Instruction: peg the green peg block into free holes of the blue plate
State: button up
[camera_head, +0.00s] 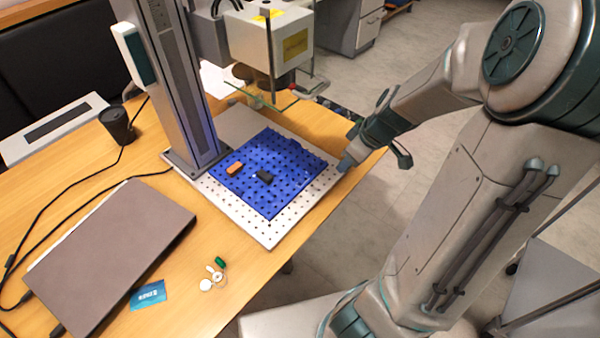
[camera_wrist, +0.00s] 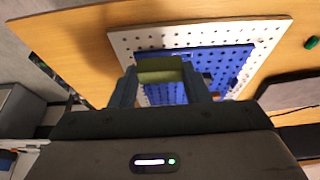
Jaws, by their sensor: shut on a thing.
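The blue plate (camera_head: 285,158) with its grid of holes lies on a white perforated board, and it also shows in the wrist view (camera_wrist: 230,66). An orange block (camera_head: 234,169) and a black block (camera_head: 264,177) sit on the plate. My gripper (camera_wrist: 160,88) is shut on an olive-green block (camera_wrist: 160,69), whose face shows between the fingers; I take it for the green peg block. Its pegs are hidden. In the head view my gripper (camera_head: 346,163) is at the right edge of the board, and the block in it cannot be made out.
A laser head (camera_head: 270,45) on a grey column (camera_head: 182,85) overhangs the board's back. A laptop (camera_head: 115,250), a black cup (camera_head: 118,125), a blue card (camera_head: 148,294) and a small green item (camera_head: 220,262) with white discs lie on the wooden table. The plate's front part is bare.

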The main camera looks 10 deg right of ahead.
dwell(0.3)
jog(key=b, duration=0.4)
send_over(301, 180)
jog(key=s, duration=0.1)
jog(key=f, duration=0.7)
jog(key=shift+d, duration=0.35)
jog(key=shift+f, duration=1.8)
jog(key=o, duration=0.9)
jog(key=shift+o, duration=0.2)
jog(key=shift+f, duration=0.1)
